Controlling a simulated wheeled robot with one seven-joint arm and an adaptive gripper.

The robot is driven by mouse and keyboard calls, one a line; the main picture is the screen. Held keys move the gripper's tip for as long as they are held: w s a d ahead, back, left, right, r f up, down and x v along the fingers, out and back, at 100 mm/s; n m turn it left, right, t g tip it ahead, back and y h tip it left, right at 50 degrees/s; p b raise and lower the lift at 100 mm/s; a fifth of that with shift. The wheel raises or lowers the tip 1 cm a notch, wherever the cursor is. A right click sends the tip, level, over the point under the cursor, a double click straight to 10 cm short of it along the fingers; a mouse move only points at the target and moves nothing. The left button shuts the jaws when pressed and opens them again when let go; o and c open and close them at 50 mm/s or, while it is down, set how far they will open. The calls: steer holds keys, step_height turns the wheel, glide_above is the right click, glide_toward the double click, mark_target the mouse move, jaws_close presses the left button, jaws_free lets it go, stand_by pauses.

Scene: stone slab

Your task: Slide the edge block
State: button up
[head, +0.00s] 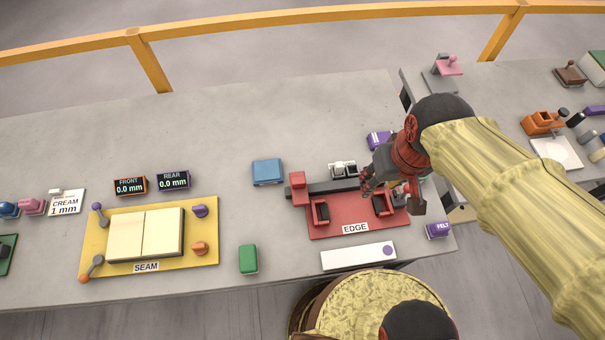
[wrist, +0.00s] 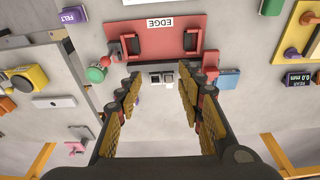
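The red plate labelled EDGE (head: 340,215) lies on the stone slab, and the wrist view shows it upside down (wrist: 155,42). A dark grey bar (head: 325,187) runs along its back edge, with a red block (head: 298,187) at the left end. A small white-and-grey block (head: 342,169) stands just behind the bar. In the wrist view this small block (wrist: 161,78) appears between my fingertips, but I cannot tell whether they are level with it. My gripper (wrist: 158,88) is open and empty. In the head view my gripper (head: 367,184) hangs over the plate's right back part.
A blue block (head: 268,171) stands left of the plate and a green one (head: 248,258) at the slab's front. A white strip (head: 358,256) lies before the plate. Purple FELT block (head: 438,230) is at right. The yellow SEAM board (head: 100,237) is far left.

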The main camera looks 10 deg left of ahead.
steer(key=w+a+f+n+g+p, duration=0.25)
steer(key=a+f+n, duration=0.25)
steer(key=a, duration=0.3)
steer(key=n+p, duration=0.3)
steer(key=n, duration=0.8)
glide_above(303, 180)
steer(key=shift+h, duration=0.4)
steer(key=f, duration=1)
steer(key=shift+s+d+f, duration=0.15)
steer(key=shift+s+f, duration=0.1)
steer(key=shift+s, duration=0.05)
steer(key=shift+w+a+r+n, duration=0.1)
steer(key=shift+w+n, duration=0.05)
steer(key=shift+n, duration=0.35)
steer(key=shift+w+a+n, duration=0.1)
steer(key=shift+n, duration=0.4)
steer(key=shift+f, duration=0.35)
step_height(303, 180, down, 7)
steer(key=shift+f+b, duration=0.1)
steer(key=shift+b, duration=0.2)
steer(key=shift+c, duration=1)
steer(key=c, duration=0.7)
